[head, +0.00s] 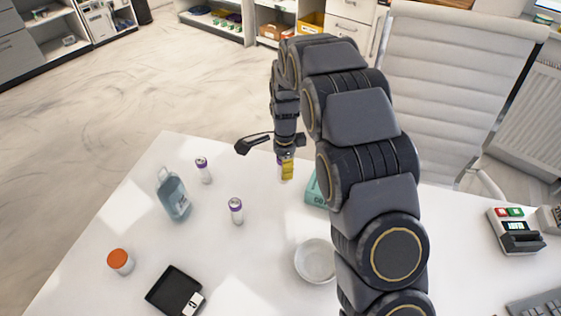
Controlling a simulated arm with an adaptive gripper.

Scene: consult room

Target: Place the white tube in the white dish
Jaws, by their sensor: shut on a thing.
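My gripper (285,155) points down over the far part of the white table and is shut on a small tube (287,171) with a yellow band and a hint of purple at its top. I cannot tell whether this tube touches the table. The white dish (315,262) is a round, shallow bowl nearer the camera, below and slightly right of my gripper. It looks empty, and its right edge is close to my arm in the picture.
A teal box (317,190) is partly hidden behind my arm. A blue bottle (173,195), an orange-capped jar (120,262) and a black tray (175,291) stand left on the table (235,275). A card terminal (515,231) sits right. A white chair (450,80) is behind.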

